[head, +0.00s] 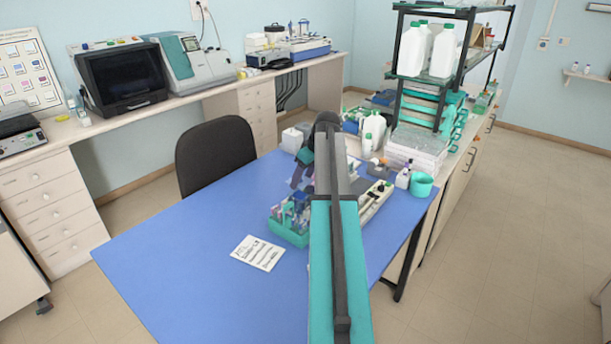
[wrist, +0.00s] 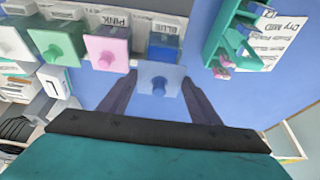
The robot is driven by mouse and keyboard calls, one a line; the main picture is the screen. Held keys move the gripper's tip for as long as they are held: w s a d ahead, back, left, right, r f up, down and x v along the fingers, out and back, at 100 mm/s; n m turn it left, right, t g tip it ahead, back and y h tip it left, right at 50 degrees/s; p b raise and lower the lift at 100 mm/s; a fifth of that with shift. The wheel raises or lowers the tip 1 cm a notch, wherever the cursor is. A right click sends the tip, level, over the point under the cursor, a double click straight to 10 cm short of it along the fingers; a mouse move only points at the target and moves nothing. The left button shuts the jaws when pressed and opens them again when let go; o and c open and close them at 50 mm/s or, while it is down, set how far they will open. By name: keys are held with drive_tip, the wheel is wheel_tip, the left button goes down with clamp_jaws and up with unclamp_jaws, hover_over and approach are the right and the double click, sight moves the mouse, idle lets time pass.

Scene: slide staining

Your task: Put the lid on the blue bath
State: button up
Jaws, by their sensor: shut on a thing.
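My gripper (wrist: 160,82) is shut on a light-blue square lid (wrist: 162,76) with a small knob, held between its two dark fingers in the wrist view. The blue bath (wrist: 164,52) shows just beyond the lid, with a "BLUE" label behind it. The lid covers part of the bath in this view, and I cannot tell the height between them. In the head view my arm hides the lid and most of the row of baths; my gripper's dark fingers (head: 298,178) show left of the arm.
A pink lid (wrist: 107,50) and a green lid (wrist: 58,45) sit left of the blue bath. A teal rack (wrist: 213,45) stands to the right. A written card (head: 258,253) lies on the blue table (head: 180,255), whose left side is clear.

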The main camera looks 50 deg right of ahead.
sight(305, 183)
drive_tip(key=shift+f, duration=0.15)
drive_tip(key=shift+f+b, duration=1)
drive_tip(key=shift+f, duration=0.85)
drive_tip(key=shift+f, duration=0.2)
idle(0.4)
drive_tip(key=o, duration=1.1)
drive_tip(key=shift+r, duration=0.15)
drive_tip(key=b+v, duration=0.3)
drive_tip(key=v, duration=1)
drive_tip(key=shift+r, duration=0.25)
drive_tip(key=shift+s, duration=0.15)
